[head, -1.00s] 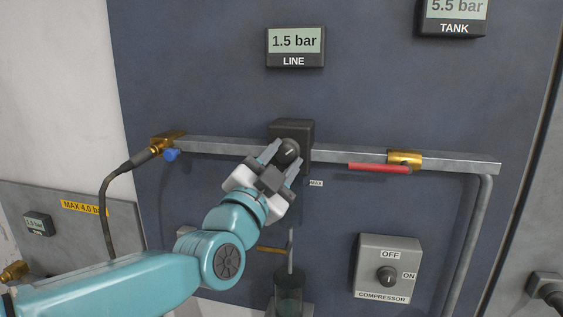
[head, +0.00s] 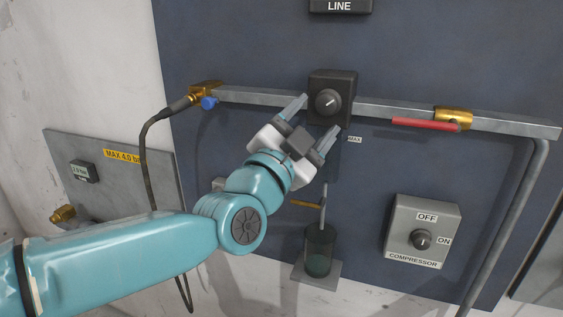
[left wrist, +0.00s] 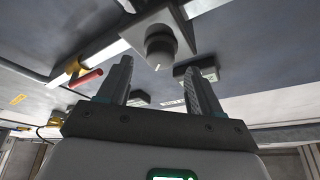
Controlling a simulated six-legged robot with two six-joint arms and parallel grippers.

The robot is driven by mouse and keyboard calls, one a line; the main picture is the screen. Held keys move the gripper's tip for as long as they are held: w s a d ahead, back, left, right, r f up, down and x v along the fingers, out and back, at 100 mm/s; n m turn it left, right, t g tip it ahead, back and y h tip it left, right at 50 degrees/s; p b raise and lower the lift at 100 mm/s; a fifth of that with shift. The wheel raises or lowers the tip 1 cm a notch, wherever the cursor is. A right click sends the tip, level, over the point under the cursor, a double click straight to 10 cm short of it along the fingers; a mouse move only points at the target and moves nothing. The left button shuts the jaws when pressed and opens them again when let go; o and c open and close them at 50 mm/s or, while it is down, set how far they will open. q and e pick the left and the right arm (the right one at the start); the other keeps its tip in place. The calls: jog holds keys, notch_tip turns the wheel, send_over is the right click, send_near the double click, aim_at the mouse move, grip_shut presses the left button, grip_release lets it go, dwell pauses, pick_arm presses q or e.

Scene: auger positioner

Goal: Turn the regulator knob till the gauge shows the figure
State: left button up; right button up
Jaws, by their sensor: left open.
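The regulator knob (head: 328,101) is a round black knob with a white pointer mark, on a dark block in the middle of the grey pipe. In the head view its mark points to the upper right. It also shows in the left wrist view (left wrist: 160,50), beyond the fingertips. My left gripper (head: 320,115) is open and empty, just short of the knob, with its fingers apart and the knob uncovered. The LINE gauge (head: 340,6) is cut off at the top edge; only its label shows, so its figure is hidden. My right gripper is not in view.
A red-handled valve (head: 426,124) sits on the pipe at right, and a blue-handled brass fitting (head: 208,101) at left.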

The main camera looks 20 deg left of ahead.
pick_arm(q)
jog(key=b+v, duration=0.2)
jog(key=v, duration=1.1)
jog(key=shift+b, duration=0.3)
